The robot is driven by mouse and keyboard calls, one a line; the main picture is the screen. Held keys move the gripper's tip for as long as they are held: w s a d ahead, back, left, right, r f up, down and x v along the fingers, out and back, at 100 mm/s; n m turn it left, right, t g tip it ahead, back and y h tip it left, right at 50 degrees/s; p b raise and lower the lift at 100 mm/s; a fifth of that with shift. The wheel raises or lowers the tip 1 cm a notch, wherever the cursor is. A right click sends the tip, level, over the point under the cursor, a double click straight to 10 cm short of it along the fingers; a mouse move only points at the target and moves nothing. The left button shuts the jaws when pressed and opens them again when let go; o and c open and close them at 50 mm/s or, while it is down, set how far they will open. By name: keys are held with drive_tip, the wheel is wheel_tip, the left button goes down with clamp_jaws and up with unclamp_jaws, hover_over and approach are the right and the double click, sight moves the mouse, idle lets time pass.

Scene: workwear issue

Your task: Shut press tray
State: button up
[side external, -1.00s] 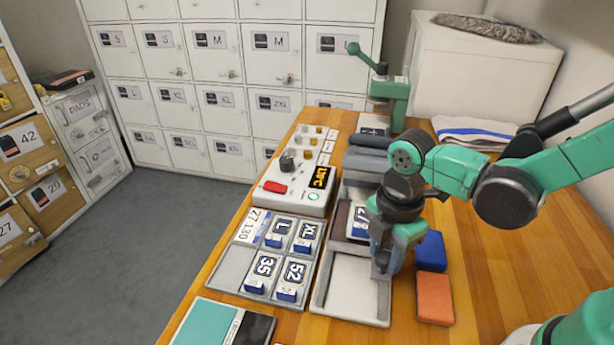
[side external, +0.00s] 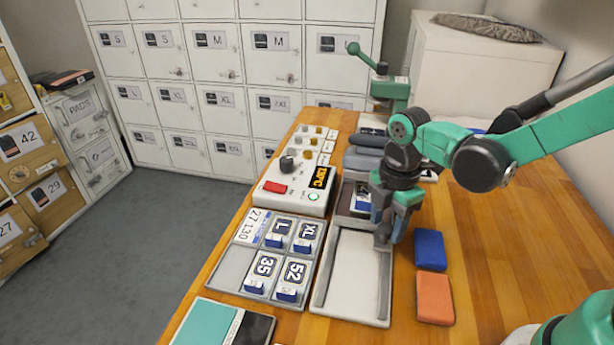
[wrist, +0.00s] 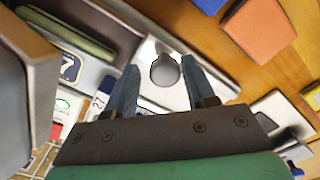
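The press tray (side external: 345,200) is a dark, shallow tray carrying a dark item with a numbered patch (side external: 362,196). It sits at the far end of a pale grey bed (side external: 348,270), partly under the grey padded press (side external: 368,160). My gripper (side external: 388,238) points down at the bed's right side, just in front of the tray. In the wrist view its two fingers stand apart, with a grey round knob (wrist: 165,71) between them and gaps on both sides. The patch also shows in the wrist view (wrist: 69,66). My wrist hides part of the tray.
A control box (side external: 300,185) with a lit display stands left of the press. A compartment tray (side external: 230,268) with several patches lies left of the bed. A blue block (side external: 431,250) and an orange block (side external: 435,298) lie to the right.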

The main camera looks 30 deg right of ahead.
drive_tip(key=shift+r, duration=2.8)
drive_tip(key=shift+s+d+r+m+t, duration=0.15)
drive_tip(key=shift+r+m+t, duration=0.1)
drive_tip(key=shift+m, duration=0.3)
drive_tip(key=shift+s+r+m+t, duration=0.15)
drive_tip(key=shift+m+t, duration=0.1)
drive_tip(key=shift+m, duration=0.3)
drive_tip(key=r+m+t, duration=0.1)
drive_tip(key=m+t, duration=0.1)
drive_tip(key=m, duration=0.3)
drive_tip(key=s+d+m+t, duration=0.1)
drive_tip(key=m+t, duration=0.1)
drive_tip(key=m, duration=0.3)
drive_tip(key=s+r+m+t, duration=0.1)
drive_tip(key=m+t, duration=0.1)
drive_tip(key=m, duration=0.3)
drive_tip(key=shift+s+d+r+m, duration=0.1)
drive_tip(key=shift+d+r+m, duration=0.2)
drive_tip(key=shift+m, duration=0.1)
